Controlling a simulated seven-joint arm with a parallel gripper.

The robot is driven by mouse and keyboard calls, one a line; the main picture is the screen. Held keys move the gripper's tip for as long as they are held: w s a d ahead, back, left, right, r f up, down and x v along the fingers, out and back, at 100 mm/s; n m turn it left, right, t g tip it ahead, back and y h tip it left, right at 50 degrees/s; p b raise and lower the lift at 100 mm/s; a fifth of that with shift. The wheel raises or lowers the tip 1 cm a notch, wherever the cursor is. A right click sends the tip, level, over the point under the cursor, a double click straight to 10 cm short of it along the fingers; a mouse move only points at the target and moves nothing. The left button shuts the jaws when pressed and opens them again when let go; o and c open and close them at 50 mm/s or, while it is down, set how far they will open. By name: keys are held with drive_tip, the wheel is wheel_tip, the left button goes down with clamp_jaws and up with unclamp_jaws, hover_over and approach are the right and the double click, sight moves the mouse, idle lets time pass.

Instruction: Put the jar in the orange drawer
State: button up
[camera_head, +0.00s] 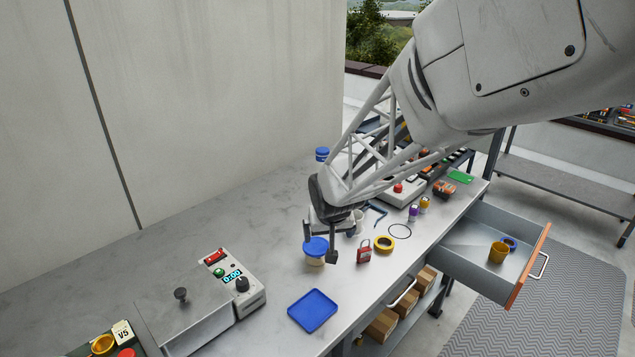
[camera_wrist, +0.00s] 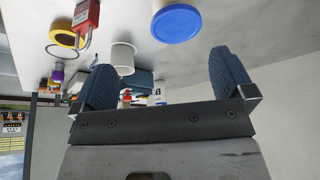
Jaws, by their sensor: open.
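The jar (camera_head: 315,259) has a blue lid and a cream body and stands upright on the grey counter. Its blue lid (camera_wrist: 176,24) shows at the top of the wrist view, beyond my fingertips. My gripper (camera_head: 321,245) is open and low over the counter at the jar; it overlaps the jar in the head view. In the wrist view the space between the fingers (camera_wrist: 165,70) holds no jar. The orange drawer (camera_head: 531,266) is pulled out at the counter's right end.
A red padlock (camera_head: 364,252), yellow tape roll (camera_head: 384,244) and white cup (camera_head: 356,222) stand near the jar. A blue tray (camera_head: 312,310) lies in front. A control box (camera_head: 238,284) is to the left. Another blue-topped container (camera_head: 322,154) stands behind. The drawer's front area is free.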

sight(316, 245)
drive_tip(key=w+a+f, duration=0.2)
drive_tip(key=shift+w+a+f, duration=0.1)
drive_tip(key=shift+a+f, duration=0.15)
drive_tip(key=shift+f, duration=0.05)
drive_tip(key=shift+x, duration=1.25)
drive_tip(key=shift+x, duration=2.65)
drive_tip(key=shift+r, duration=0.1)
drive_tip(key=c, duration=1)
